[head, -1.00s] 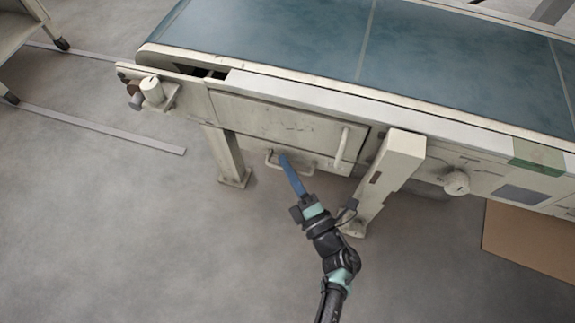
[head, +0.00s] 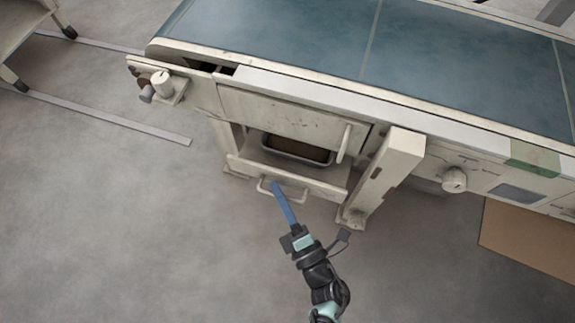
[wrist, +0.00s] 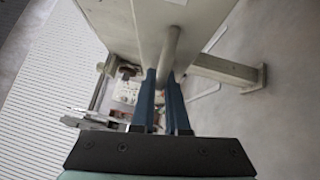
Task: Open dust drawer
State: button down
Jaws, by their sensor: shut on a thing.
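The dust drawer (head: 245,168) is a cream drawer low under the conveyor, pulled partly out, with a dark tray (head: 297,148) showing inside it. Its bar handle (head: 291,196) is on the front face. My gripper (head: 275,187) is at the left part of this handle, its blue fingers shut on it. In the wrist view the two blue fingers (wrist: 162,100) stand close on either side of the pale handle bar (wrist: 169,55). The exact contact at the fingertips is too small to tell in the head view.
Above the drawer is a hinged panel (head: 280,113) with an upright handle (head: 344,143). A support leg (head: 380,180) stands just right of the drawer. A knob (head: 454,180) and a cardboard sheet (head: 528,240) are further right. The floor in front is clear.

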jog(key=s+a, duration=0.2)
jog(key=s, duration=0.6)
jog(key=s+a+p, duration=0.1)
jog(key=s+a, duration=0.2)
jog(key=s, duration=0.5)
jog(key=shift+s, duration=0.3)
jog(key=shift+a, duration=0.1)
jog(key=c, duration=0.9)
grip_release()
jog(key=p+v, duration=0.2)
jog(key=v, duration=1.1)
jog(key=shift+a, duration=0.1)
